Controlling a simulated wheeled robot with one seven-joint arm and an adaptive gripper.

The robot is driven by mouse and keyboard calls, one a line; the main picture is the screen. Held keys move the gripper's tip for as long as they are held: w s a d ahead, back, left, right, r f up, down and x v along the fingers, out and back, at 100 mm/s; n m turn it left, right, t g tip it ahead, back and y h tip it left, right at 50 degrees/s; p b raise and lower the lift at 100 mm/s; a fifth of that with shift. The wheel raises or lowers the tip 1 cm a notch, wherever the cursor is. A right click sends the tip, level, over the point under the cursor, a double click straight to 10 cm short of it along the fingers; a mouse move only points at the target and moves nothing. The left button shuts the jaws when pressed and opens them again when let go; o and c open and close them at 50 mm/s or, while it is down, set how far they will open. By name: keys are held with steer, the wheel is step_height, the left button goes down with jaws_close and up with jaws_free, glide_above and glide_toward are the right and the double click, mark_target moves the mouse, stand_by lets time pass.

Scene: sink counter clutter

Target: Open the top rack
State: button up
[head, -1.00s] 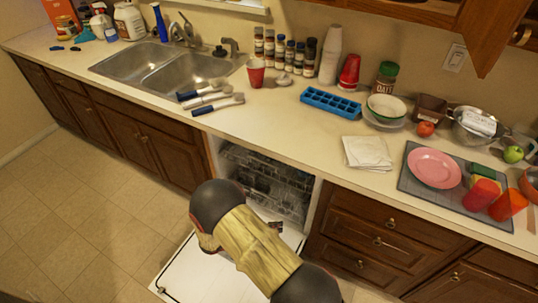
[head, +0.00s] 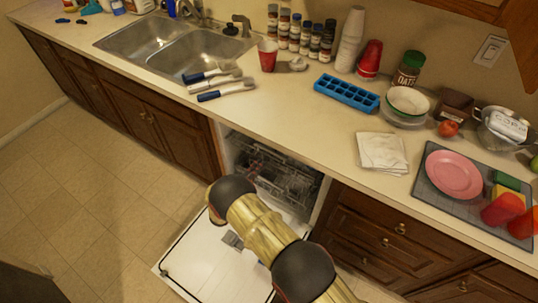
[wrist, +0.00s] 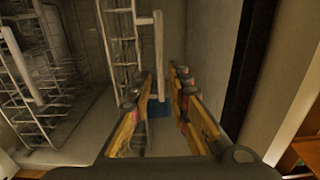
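The dishwasher stands open below the counter, its white door (head: 215,265) lowered flat over the floor. A wire rack (head: 285,178) shows inside the cavity in the head view. In the wrist view, white wire racking (wrist: 35,85) fills the left, and a narrow wire section with a white upright bar (wrist: 158,50) stands ahead. My gripper (wrist: 158,88) is inside the cavity, its two yellow fingers apart, with the bar and a small blue patch seen in the gap. I cannot tell whether the fingers touch the rack. My arm hides the gripper in the head view.
The cavity's side wall (wrist: 210,60) is close on the right of my gripper. Wooden drawers (head: 390,240) flank the dishwasher on the right, and cabinets (head: 130,115) on the left. The counter above holds dishes, brushes and an ice tray (head: 347,92). The floor at left is clear.

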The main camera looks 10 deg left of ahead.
mark_target(270, 152)
steer(key=b+x, duration=0.1)
steer(key=x, duration=0.6)
steer(key=shift+w+d+b, duration=0.1)
steer(key=shift+w+b, duration=0.1)
steer(key=shift+b, duration=0.1)
steer(key=c, duration=0.4)
steer(key=shift+f, duration=0.1)
jaws_close()
